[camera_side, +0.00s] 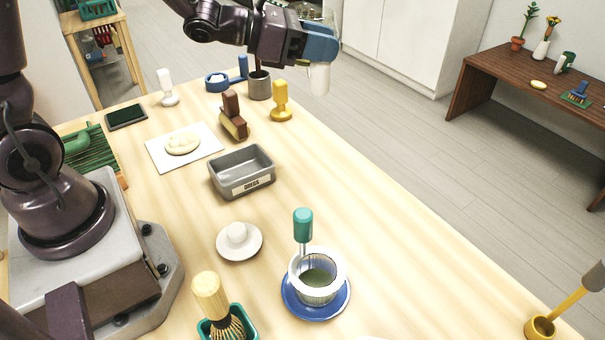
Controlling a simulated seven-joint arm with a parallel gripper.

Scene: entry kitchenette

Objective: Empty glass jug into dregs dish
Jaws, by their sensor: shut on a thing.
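The dregs dish (242,172) is a grey rectangular tub with a label on its front, standing on the light wooden table; its inside looks empty. My gripper (319,78) is at the top of the view, beyond the table's far edge and well away from the dish. Its blue body and a pale finger show. It is shut on what looks like the glass jug (333,14), a see-through shape mostly hidden behind the gripper and cut by the picture's top edge. I cannot tell the jug's tilt or contents.
Near the dish are a white board (210,152) with dough, a brown-handled brush (232,115), a yellow stamp-like thing (281,101), a grey cup (259,86) and a white saucer (239,253). A blue plate (340,303) holds a white bowl (330,258).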

